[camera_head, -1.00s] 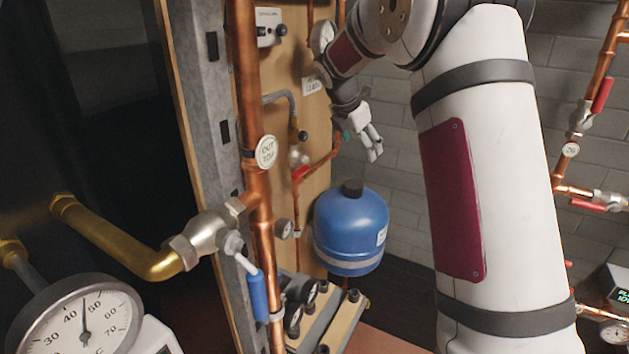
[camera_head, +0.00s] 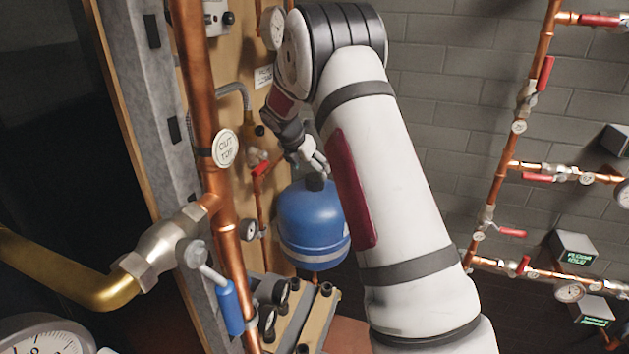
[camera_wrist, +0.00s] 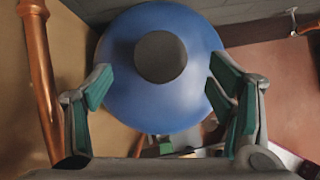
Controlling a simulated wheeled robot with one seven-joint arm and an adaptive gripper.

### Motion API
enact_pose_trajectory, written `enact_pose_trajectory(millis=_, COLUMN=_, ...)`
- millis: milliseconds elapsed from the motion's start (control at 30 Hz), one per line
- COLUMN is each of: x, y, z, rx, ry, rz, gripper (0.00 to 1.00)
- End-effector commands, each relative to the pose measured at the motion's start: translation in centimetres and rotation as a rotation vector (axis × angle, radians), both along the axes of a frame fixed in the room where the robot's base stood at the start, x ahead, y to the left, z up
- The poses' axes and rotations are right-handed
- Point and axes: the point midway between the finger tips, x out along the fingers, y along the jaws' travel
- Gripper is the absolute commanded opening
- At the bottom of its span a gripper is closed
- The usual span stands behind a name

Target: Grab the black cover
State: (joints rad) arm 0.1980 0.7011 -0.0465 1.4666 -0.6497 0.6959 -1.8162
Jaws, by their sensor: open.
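The black cover (camera_head: 315,182) is a short dark cap on top of a blue tank (camera_head: 308,225). In the wrist view the cover (camera_wrist: 160,57) is a dark round disc over the blue tank (camera_wrist: 120,90), between and somewhat beyond my two fingers. My gripper (camera_wrist: 165,90) is open with green pads and holds nothing. In the head view my gripper (camera_head: 318,168) is just above the cover, pointing down. I cannot tell the exact gap to the cover.
A copper pipe (camera_head: 207,120) with a blue-handled valve (camera_head: 229,305) runs at left. A wooden panel (camera_head: 235,110) stands behind the tank. A copper pipe (camera_wrist: 38,70) is left of my gripper. Floor shows at right.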

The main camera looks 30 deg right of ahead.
Motion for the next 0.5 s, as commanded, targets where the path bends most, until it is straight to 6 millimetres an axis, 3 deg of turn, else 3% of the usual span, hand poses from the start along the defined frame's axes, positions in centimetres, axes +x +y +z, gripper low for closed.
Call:
enact_pose_trajectory(millis=300, x=1.1, y=-2.3, z=-4.0, rx=0.000, ry=0.002, rz=-0.001, gripper=0.75)
enact_pose_trajectory(millis=500, x=1.4, y=-2.9, z=-5.1, rx=0.000, ry=0.000, rz=0.000, gripper=0.75)
